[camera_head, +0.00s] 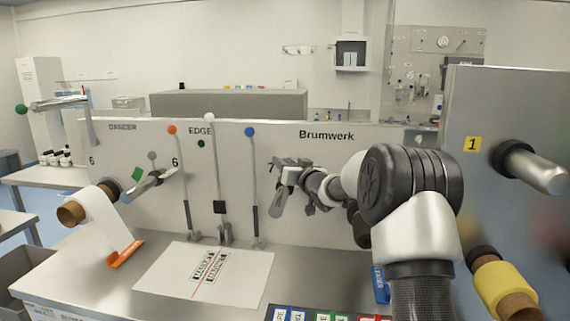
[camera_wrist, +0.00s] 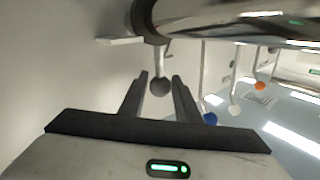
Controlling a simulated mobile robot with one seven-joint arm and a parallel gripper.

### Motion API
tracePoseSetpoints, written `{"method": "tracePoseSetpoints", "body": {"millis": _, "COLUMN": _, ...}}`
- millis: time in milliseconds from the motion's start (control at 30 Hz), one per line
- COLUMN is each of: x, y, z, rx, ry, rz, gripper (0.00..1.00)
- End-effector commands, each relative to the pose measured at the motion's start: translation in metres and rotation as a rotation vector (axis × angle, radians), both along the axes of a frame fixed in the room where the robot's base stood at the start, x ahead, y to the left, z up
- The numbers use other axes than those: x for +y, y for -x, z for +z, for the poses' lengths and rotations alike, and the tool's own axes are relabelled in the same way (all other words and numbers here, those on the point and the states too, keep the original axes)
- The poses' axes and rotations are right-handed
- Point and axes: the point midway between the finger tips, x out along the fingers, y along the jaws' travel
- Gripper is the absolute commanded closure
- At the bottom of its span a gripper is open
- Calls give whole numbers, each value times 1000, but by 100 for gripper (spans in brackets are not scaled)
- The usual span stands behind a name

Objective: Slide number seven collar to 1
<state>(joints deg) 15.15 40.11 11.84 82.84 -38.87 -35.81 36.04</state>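In the wrist view, a dark collar (camera_wrist: 143,20) sits around a shiny metal shaft (camera_wrist: 220,22), near the shaft's left end. A short stem with a dark grey ball knob (camera_wrist: 160,86) extends from the collar. My gripper (camera_wrist: 160,78) is open, with one finger on each side of the knob and visible gaps between. In the head view, my gripper (camera_head: 277,163) is in front of the panel below the Brumwerk lettering. A metal piece that looks like the shaft (camera_head: 279,203) shows under it. The collar is hidden there. No number 7 is readable.
Levers with orange (camera_head: 171,129), white and blue (camera_head: 249,132) balls stand left of my gripper. A yellow 1 label (camera_head: 472,144) is on the right panel, beside another shaft (camera_head: 537,170). A printed sheet (camera_head: 240,268) lies below.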

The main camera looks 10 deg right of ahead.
Motion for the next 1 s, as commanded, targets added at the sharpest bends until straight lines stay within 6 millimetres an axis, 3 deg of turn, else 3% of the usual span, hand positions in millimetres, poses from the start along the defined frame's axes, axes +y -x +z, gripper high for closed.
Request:
{"method": "tracePoseSetpoints", "body": {"millis": 33, "x": 0, "y": 0, "z": 0, "rx": 0, "ry": 0, "rz": 0, "gripper": 79}}
{"method": "tracePoseSetpoints", "body": {"millis": 167, "x": 0, "y": 0, "z": 0, "rx": 0, "ry": 0, "rz": 0, "gripper": 100}}
{"method": "tracePoseSetpoints", "body": {"millis": 633, "x": -2, "y": -5, "z": 0, "rx": 0, "ry": 0, "rz": 0, "gripper": 100}}
{"method": "tracePoseSetpoints", "body": {"millis": 667, "x": -2, "y": -5, "z": 0, "rx": 0, "ry": 0, "rz": 0, "gripper": 74}}
{"method": "tracePoseSetpoints", "body": {"millis": 767, "x": -2, "y": -5, "z": 0, "rx": 0, "ry": 0, "rz": 0, "gripper": 57}}
{"method": "tracePoseSetpoints", "body": {"millis": 1000, "x": -5, "y": -5, "z": 0, "rx": 1, "ry": 0, "rz": -4, "gripper": 57}}
